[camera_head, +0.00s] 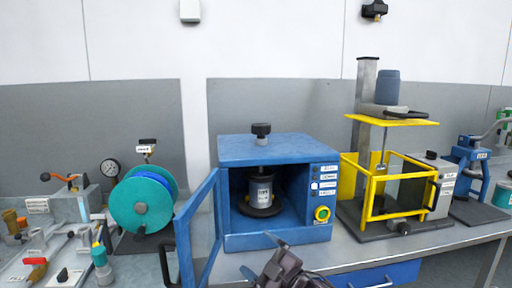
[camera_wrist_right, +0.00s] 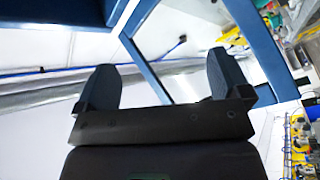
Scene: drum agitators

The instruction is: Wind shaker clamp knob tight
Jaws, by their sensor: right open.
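The blue shaker cabinet (camera_head: 230,150) stands on the bench, its framed door (camera_head: 197,232) swung open to the left. A black clamp knob (camera_head: 261,129) stands on a screw above the cabinet top. Inside, a dark can with a pale label (camera_head: 263,190) stands upright on a round black base. I cannot tell whether the clamp presses on it. My right gripper (camera_head: 263,256) is low in front of the cabinet, apart from the knob. Its two fingers are spread and empty; they also show in the right wrist view (camera_wrist_right: 163,70). My left gripper is out of view.
A teal reel (camera_head: 142,206) and a tool-covered bench area (camera_head: 50,245) are at left. A yellow-framed machine (camera_head: 372,190) stands close on the right, with a blue press (camera_head: 470,165) beyond. The open door sticks out toward me. Space above the cabinet is clear.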

